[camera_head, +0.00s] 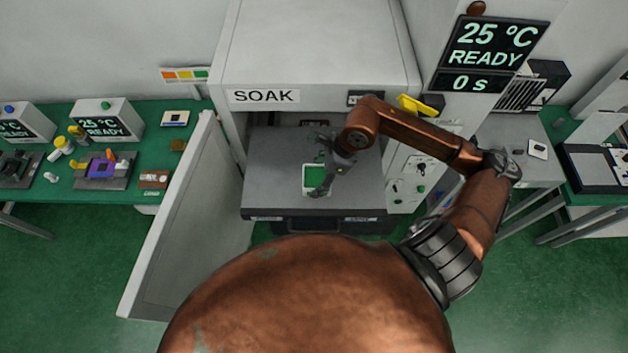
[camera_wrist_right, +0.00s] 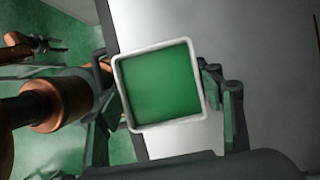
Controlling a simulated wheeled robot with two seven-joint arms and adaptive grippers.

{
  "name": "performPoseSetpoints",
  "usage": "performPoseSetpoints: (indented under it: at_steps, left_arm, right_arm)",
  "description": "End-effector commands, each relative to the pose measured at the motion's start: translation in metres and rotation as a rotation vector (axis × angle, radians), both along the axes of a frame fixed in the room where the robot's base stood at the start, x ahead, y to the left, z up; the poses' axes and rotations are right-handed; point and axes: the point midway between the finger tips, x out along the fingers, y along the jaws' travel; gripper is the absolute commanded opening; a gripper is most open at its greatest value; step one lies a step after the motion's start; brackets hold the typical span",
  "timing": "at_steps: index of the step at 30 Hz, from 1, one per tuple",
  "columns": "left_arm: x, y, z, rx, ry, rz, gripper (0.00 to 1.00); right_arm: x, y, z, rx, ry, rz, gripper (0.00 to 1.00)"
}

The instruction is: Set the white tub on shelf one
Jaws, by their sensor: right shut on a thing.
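The white tub (camera_head: 314,178) is a small square with a white rim and a green inside. In the right wrist view the tub (camera_wrist_right: 117,92) sits between the two fingers, one at either side. My right gripper (camera_head: 322,178) is shut on it, over the grey pulled-out shelf (camera_head: 275,190) in front of the SOAK cabinet. I cannot tell whether the tub touches this surface. Small labels on its front edge are too small to read, so which shelf is number one is unclear.
The SOAK cabinet (camera_head: 315,45) stands open, its door (camera_head: 180,225) swung out to the left. A control panel with a yellow handle (camera_head: 420,105) is at the right. A green bench (camera_head: 190,150) with several devices is at the left. The pulled-out surface is otherwise mostly clear.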

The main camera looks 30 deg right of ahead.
Motion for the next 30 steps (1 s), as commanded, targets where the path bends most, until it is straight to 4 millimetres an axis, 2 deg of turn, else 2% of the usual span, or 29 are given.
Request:
performPoseSetpoints:
  at_steps: [3,9,14,21,25,26,30]
  left_arm:
    - [-0.016,0.001,0.002,0.001,0.02,0.005,0.4]
    - [-0.026,0.001,0.017,0.001,0.032,0.007,0.4]
    - [-0.021,0.001,0.021,0.002,0.026,0.006,0.4]
    - [-0.005,0.0,0.02,0.0,0.005,0.002,0.4]
    - [-0.005,0.0,0.016,0.0,0.005,0.002,0.4]
    - [-0.005,0.0,0.017,0.001,0.006,0.002,0.4]
    - [-0.008,0.0,0.017,0.0,0.01,0.002,0.4]
  right_arm:
    - [0.004,0.004,-0.005,0.002,0.0,0.0,0.33]
    - [0.006,0.007,-0.028,0.002,0.005,-0.001,0.33]
    - [0.008,0.006,-0.041,0.0,0.0,0.001,0.33]
    - [0.007,0.006,-0.043,-0.001,0.0,0.002,0.33]
    - [0.007,0.006,-0.047,-0.002,-0.001,0.001,0.33]
    - [0.007,0.006,-0.046,-0.001,0.0,0.002,0.63]
    - [0.007,0.006,-0.045,-0.001,0.0,0.001,0.73]
